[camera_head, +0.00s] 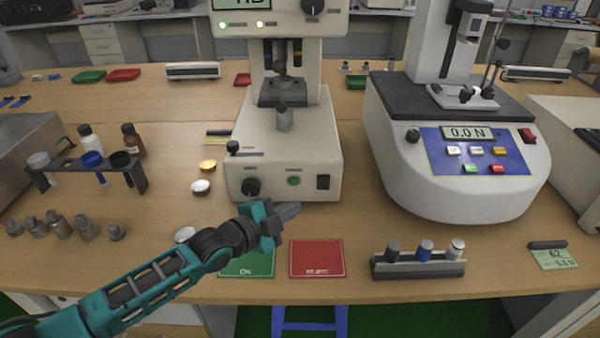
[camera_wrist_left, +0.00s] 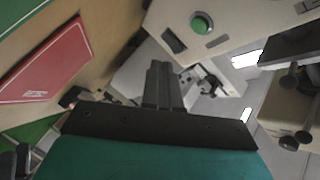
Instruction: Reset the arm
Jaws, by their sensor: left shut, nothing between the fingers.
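My left arm comes in from the lower left in the head view. My left gripper (camera_head: 289,211) is shut and empty, held above the front of the wooden bench, just in front of the white hardness tester (camera_head: 285,135). In the left wrist view my left gripper (camera_wrist_left: 159,66) shows its two dark fingers pressed together with nothing between them. The tester's green button (camera_wrist_left: 201,24) shows past the fingers there. A red mat (camera_head: 316,259) and a green mat (camera_head: 250,262) lie under and beside the gripper at the bench front. My right gripper is in neither view.
A force tester (camera_head: 455,160) stands at the right. A dark vial rack (camera_head: 88,172), bottles and several metal weights (camera_head: 60,225) stand at the left.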

